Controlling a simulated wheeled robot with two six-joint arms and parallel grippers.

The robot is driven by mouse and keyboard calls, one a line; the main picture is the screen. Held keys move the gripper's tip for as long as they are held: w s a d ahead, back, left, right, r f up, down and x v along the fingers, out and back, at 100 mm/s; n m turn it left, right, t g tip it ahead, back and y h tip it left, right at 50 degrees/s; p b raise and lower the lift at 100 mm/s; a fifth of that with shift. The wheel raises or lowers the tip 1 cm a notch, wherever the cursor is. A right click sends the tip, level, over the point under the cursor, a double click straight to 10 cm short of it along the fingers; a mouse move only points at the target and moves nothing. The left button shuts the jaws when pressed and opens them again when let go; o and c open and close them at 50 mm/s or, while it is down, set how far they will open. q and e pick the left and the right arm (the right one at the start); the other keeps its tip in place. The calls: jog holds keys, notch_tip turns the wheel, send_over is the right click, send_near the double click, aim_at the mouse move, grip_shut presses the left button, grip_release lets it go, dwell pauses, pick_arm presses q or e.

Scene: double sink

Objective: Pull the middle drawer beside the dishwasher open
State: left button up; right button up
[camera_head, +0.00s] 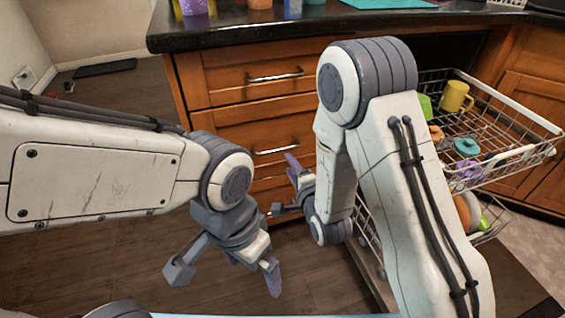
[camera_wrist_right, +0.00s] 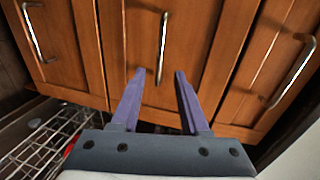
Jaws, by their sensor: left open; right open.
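The middle drawer (camera_head: 226,135) is a wooden front with a metal bar handle (camera_head: 275,149), left of the open dishwasher. It looks shut, flush with its neighbours. My right gripper (camera_head: 279,187) is open and empty in front of the drawers, partly hidden by its own arm. In the right wrist view the middle handle (camera_wrist_right: 162,48) is between the two neighbouring handles. The purple fingers (camera_wrist_right: 159,74) straddle the handle's near end in the picture; I cannot tell whether they touch it. My left gripper (camera_head: 222,274) is open and empty, low over the floor.
The dishwasher's upper rack (camera_head: 505,130) is pulled out at the right, holding a yellow mug (camera_head: 456,96) and other dishes. The top drawer (camera_head: 225,78) is shut under the dark counter (camera_head: 230,38). Wooden floor (camera_head: 110,265) is free at the left.

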aim_at(280, 150)
jog(key=b+x, duration=0.2)
jog(key=x, duration=0.8)
jog(key=shift+w, duration=0.25)
grip_shut()
jog(key=shift+a, duration=0.1)
dwell(0.8)
